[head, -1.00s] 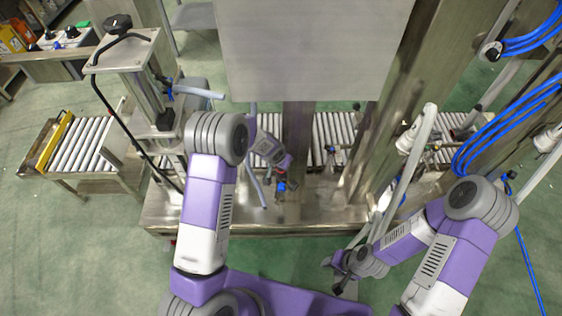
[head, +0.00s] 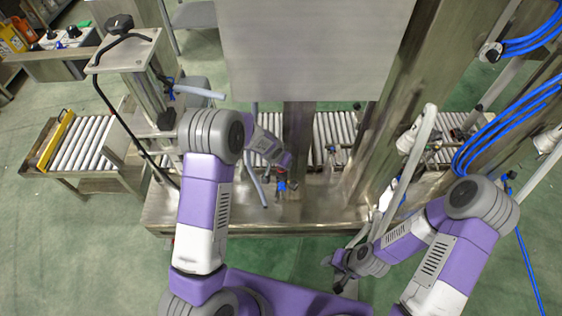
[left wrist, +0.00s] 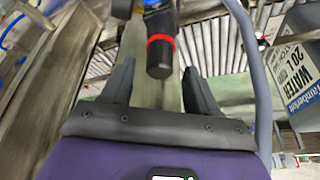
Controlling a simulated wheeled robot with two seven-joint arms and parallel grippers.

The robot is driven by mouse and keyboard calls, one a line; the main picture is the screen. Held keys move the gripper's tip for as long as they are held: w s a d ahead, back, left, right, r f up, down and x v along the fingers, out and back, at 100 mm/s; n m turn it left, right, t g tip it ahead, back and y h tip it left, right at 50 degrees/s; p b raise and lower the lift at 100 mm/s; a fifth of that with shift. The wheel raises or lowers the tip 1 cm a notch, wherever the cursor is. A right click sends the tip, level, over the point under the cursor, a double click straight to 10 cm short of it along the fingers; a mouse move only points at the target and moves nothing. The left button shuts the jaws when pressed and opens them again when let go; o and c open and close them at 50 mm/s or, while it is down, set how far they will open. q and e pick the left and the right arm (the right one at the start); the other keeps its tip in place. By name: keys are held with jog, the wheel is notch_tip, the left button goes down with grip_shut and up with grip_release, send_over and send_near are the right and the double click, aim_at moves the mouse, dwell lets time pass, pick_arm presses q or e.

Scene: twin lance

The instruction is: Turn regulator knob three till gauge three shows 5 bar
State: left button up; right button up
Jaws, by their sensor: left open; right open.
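A black knob with a red ring on a blue regulator body (left wrist: 160,52) shows in the left wrist view. I cannot read which number it is. My left gripper (left wrist: 158,70) is open, with one dark finger on each side of the knob's black end; contact is not visible. In the head view the left gripper (head: 282,168) is beside a small blue and red regulator (head: 281,184) on the steel machine. My right gripper (head: 338,272) is open and empty, low in the head view, away from the regulator. No readable gauge face shows.
A grey hose (left wrist: 250,75) curves close to the right of my left gripper. A steel post (head: 297,140) stands just right of it in the head view. A roller conveyor (head: 335,130) runs behind. Blue hoses (head: 500,125) hang at the right. A water container (left wrist: 300,65) shows beyond.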

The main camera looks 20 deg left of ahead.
pick_arm(q)
jog(key=p+v, duration=0.1)
jog(key=v, duration=0.4)
jog(key=shift+s+r, duration=0.1)
jog(key=shift+r, duration=0.25)
jog(key=s+d+f+n+g+h, duration=0.1)
jog(key=s+f, duration=0.5)
jog(key=s, duration=0.7)
jog(key=s+d+f+n+g+h, duration=0.2)
jog(key=s+f, duration=0.5)
jog(key=s, duration=0.6)
jog(key=d+n+g, duration=0.1)
jog(key=d+n, duration=0.1)
jog(key=d, duration=0.1)
jog(key=shift+s+d+f+n, duration=0.15)
jog(key=shift+s+f+n, duration=0.05)
jog(key=shift+n, duration=0.2)
dwell(0.7)
